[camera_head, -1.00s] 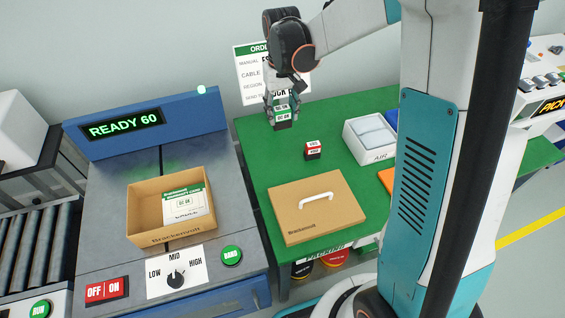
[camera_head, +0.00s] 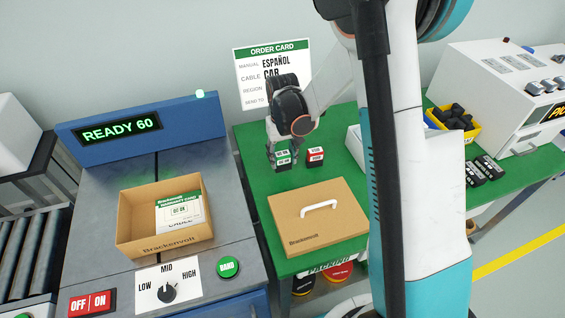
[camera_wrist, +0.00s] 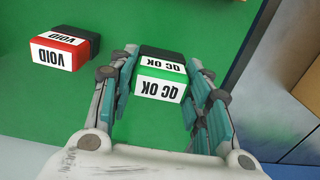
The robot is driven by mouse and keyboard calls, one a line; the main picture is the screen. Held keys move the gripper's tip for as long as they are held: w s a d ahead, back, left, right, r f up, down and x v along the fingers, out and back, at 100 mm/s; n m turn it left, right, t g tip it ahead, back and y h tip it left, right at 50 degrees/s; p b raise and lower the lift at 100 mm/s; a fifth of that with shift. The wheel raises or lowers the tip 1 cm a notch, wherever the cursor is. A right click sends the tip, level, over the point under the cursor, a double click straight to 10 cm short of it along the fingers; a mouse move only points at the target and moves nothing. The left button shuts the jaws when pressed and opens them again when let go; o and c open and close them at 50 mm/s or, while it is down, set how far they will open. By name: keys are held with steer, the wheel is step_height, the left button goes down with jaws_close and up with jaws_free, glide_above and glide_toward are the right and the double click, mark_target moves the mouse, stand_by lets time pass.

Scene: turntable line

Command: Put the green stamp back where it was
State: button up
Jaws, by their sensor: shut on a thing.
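The green stamp (camera_head: 283,157), labelled QC OK, is at my gripper (camera_head: 281,160) over the green table (camera_head: 350,172), left of the red stamp. In the wrist view the green stamp (camera_wrist: 162,76) sits between the two fingers of my gripper (camera_wrist: 168,82), which are shut on it. The red VOID stamp (camera_head: 315,156) stands on the table beside it, apart from the gripper; it also shows in the wrist view (camera_wrist: 66,48). I cannot tell whether the green stamp touches the table.
A lidded cardboard box (camera_head: 318,232) with a white handle lies in front of the stamps. An open carton (camera_head: 135,222) holding a QC OK card stands on the machine at left. A yellow bin (camera_head: 472,126) of dark parts is at right. An order card (camera_head: 262,97) hangs behind.

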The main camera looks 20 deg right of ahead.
steer(key=shift+f+b, duration=0.3)
steer(key=shift+f, duration=1)
steer(key=shift+f, duration=0.1)
steer(key=o, duration=0.9)
steer(key=shift+c, duration=0.2)
